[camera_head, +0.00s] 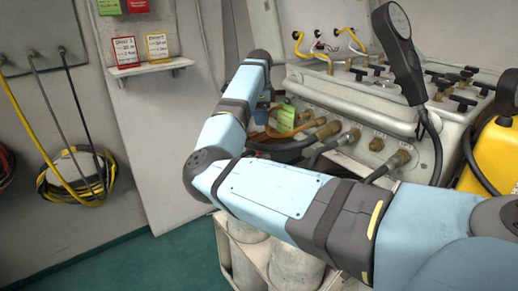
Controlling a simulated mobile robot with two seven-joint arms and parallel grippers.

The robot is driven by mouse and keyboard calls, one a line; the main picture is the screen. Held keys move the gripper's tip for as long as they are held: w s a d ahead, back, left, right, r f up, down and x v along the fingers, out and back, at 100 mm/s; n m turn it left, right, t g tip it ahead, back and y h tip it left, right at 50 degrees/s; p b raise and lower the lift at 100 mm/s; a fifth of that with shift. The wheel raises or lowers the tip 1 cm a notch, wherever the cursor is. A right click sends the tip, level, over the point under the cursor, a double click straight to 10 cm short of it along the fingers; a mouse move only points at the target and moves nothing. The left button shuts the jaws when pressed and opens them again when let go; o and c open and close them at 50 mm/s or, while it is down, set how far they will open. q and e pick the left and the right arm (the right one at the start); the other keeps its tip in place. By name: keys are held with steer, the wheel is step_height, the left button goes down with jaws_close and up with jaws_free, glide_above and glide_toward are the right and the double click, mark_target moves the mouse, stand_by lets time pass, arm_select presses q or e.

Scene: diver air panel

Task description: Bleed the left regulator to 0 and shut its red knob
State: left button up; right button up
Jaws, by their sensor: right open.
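My right arm reaches in from the right across the front of the air panel (345,97). Its wrist bends over at the panel's left end. My right gripper (263,108) is small and partly hidden there, beside a green tag (287,117) and the brass fittings; it is open. I cannot tell whether it touches anything. I cannot make out the left regulator, its gauge or its red knob; my arm covers part of that area. My left gripper is not in view.
A black handset (400,55) stands up in front of the panel. White cylinders (285,266) stand in a rack below. A shelf with tags (150,68) and coiled hoses (75,175) are on the left wall.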

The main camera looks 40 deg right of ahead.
mark_target(259, 151)
step_height(259, 151, down, 12)
steer(key=b, duration=0.4)
steer(key=shift+f, duration=0.2)
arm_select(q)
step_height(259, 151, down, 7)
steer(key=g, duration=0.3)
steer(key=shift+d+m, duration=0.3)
arm_select(e)
jaws_close()
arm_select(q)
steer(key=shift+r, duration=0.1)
arm_select(e)
steer(key=shift+r, duration=0.1)
